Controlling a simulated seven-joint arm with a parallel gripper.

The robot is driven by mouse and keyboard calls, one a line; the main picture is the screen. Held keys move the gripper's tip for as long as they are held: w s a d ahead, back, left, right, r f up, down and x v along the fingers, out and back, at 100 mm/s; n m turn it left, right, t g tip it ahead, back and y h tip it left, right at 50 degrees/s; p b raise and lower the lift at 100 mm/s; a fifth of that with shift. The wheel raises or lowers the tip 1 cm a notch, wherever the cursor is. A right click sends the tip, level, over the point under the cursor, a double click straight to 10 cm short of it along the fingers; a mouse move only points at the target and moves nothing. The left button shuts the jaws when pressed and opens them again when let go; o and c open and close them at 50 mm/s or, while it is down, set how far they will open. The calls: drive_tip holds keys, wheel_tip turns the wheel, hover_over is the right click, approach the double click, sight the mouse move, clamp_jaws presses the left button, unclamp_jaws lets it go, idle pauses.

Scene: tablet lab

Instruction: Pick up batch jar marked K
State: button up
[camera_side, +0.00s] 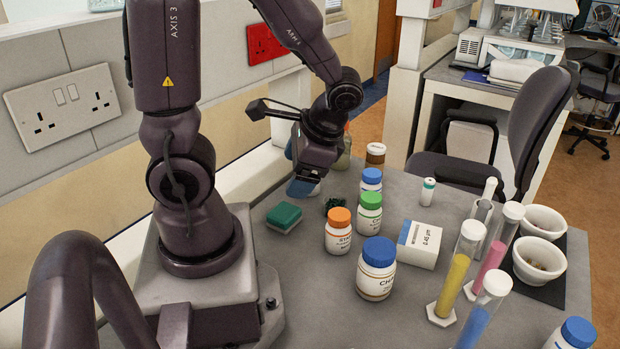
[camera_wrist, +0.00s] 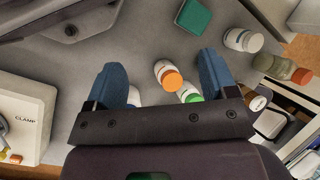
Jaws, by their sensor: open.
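Several white jars with coloured lids stand on the grey bench: an orange-lidded one (camera_side: 338,238), a green-lidded one (camera_side: 369,219), a large blue-lidded one (camera_side: 376,278) and a smaller blue-lidded one (camera_side: 371,182) behind. I cannot read a K on any of them; label print is partial or turned away. My gripper (camera_side: 303,186) is above the bench behind and left of these jars, its blue fingers pointing down. In the wrist view its fingers (camera_wrist: 163,70) are apart and empty. The orange-lidded jar (camera_wrist: 167,74) and green-lidded jar (camera_wrist: 190,94) show between them, lower down.
A green-topped block (camera_side: 284,216) lies left of the jars, a white carton (camera_side: 419,245) right. Tall tubes of yellow (camera_side: 453,285) and pink (camera_side: 490,262) and white bowls (camera_side: 539,257) stand farther right. A brown jar (camera_side: 375,156) stands behind. The wall borders the bench's left.

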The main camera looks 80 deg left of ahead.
drive_tip(key=s+a+f+m+g+y, duration=0.1)
drive_tip(key=s+a+m+g+y, duration=0.15)
drive_tip(key=a+m+y, duration=0.45)
drive_tip(key=s+a+f+m+g+y, duration=0.1)
drive_tip(key=s+a+m+g+y, duration=0.15)
drive_tip(key=a+y, duration=0.5)
drive_tip(key=w+a+f+m+t+h, duration=0.1)
drive_tip(key=w+a+f+m+t, duration=0.15)
drive_tip(key=w+m+t, duration=0.45)
drive_tip(key=w+a+f+m+t+h, duration=0.1)
drive_tip(key=w+f+m+t, duration=0.15)
drive_tip(key=m+t, duration=0.55)
drive_tip(key=f, duration=0.2)
drive_tip(key=f+n+t, duration=0.1)
drive_tip(key=f, duration=0.2)
drive_tip(key=f+n, duration=0.1)
drive_tip(key=f, duration=0.2)
drive_tip(key=shift+s+a+t, duration=0.15)
drive_tip(key=shift+s+t, duration=0.1)
drive_tip(key=shift+t, duration=0.05)
drive_tip(key=shift+x, duration=3.8)
drive_tip(key=shift+r, duration=0.15)
drive_tip(key=c, duration=1.1)
drive_tip(key=shift+o, duration=0.2)
